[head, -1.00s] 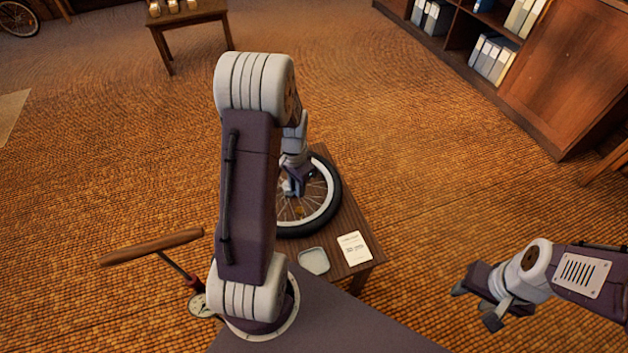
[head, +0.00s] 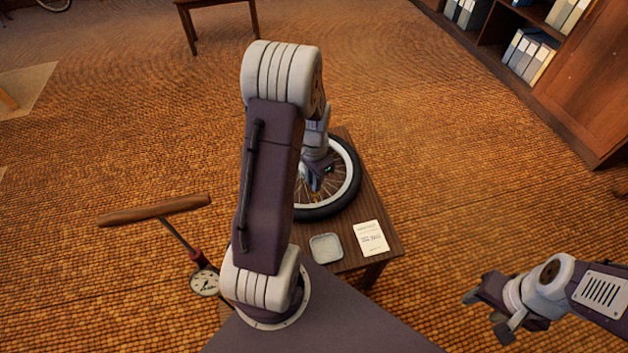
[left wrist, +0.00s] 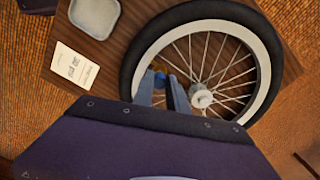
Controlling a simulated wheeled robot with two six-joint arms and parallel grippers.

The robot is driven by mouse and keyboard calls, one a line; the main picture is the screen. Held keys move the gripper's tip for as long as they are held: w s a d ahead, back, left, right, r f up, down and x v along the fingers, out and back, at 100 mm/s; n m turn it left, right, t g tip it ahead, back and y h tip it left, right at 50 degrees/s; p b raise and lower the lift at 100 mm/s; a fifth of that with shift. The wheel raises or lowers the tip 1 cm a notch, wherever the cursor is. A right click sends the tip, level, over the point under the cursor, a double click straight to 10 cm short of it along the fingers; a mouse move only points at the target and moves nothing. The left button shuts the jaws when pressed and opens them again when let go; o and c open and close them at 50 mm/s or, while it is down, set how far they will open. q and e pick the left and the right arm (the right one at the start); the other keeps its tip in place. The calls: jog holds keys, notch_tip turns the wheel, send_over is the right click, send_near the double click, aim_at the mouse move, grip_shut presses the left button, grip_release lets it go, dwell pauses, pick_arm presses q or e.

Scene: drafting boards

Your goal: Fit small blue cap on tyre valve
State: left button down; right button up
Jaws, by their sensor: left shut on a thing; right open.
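The bicycle wheel (head: 338,203), with a black tyre, pale rim and thin spokes, lies flat on a small wooden table. It also shows in the left wrist view (left wrist: 262,95). My left gripper (head: 318,183) reaches down over the wheel, inside the rim; the arm hides part of the wheel. In the left wrist view its fingers (left wrist: 165,88) are shut on a small blue cap (left wrist: 160,71), seen at the fingertips beside the hub and near the rim. A yellowish bit shows there too. I cannot make out the valve. My right gripper (head: 487,316) is open and empty, off to the right.
On the table (head: 388,252) a pale square dish (head: 326,247) and a printed card (head: 370,238) lie beside the wheel. A pump with a wooden handle (head: 155,209) and gauge (head: 205,283) stands at left. Shelves with binders (head: 530,52) are at back right.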

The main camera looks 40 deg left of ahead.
pick_arm(q)
jog(key=shift+f+b, duration=0.55)
jog(key=shift+f, duration=0.75)
jog(key=c, duration=1.3)
grip_release()
jog(key=shift+o, duration=0.2)
jog(key=shift+r, duration=0.15)
notch_tip(320, 180, up, 9)
jog(key=p, duration=0.4)
jog(key=shift+p, duration=0.35)
jog(key=shift+d, duration=0.1)
